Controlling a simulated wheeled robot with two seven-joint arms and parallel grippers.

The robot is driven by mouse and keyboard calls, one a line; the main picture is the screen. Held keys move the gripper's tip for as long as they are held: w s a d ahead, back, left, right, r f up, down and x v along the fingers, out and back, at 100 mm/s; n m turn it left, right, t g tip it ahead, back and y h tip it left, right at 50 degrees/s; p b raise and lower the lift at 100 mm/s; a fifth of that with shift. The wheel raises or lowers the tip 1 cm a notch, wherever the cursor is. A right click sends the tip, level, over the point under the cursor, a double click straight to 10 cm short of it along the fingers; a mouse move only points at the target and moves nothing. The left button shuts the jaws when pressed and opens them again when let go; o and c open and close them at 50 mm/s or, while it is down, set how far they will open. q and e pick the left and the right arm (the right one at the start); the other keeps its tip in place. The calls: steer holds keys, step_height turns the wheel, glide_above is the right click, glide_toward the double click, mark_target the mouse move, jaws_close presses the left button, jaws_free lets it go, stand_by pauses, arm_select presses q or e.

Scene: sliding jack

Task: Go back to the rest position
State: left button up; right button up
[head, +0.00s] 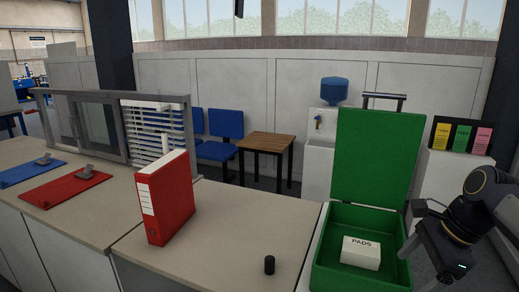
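My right gripper (412,228) comes in from the right edge, beside the right wall of an open green box (373,162). Its fingers look apart, with nothing visible between them. A white pack labelled PADS (361,253) lies inside the box, apart from the gripper. The box lid stands upright at the back. My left gripper is not in view.
A red binder (168,198) stands upright on the counter (228,225), with a small black cylinder (269,265) near the front edge. Red (65,187) and blue (27,171) mats lie left. A sliding window frame (112,125) stands behind. The counter's middle is clear.

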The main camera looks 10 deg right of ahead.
steer(key=s+a+f+n+t+p, duration=0.1)
steer(key=s+a+f+n, duration=0.3)
steer(key=s+a+n, duration=0.3)
steer(key=s+a+f+n+t+p, duration=0.1)
steer(key=s+a+f+n+t, duration=0.1)
steer(key=s+a+f+n, duration=0.2)
steer(key=shift+s+a+f+n, duration=0.25)
steer(key=shift+s+a+n, duration=1.6)
steer(key=shift+n, duration=2.25)
steer(key=shift+w+a, duration=0.1)
steer(key=shift+w, duration=0.05)
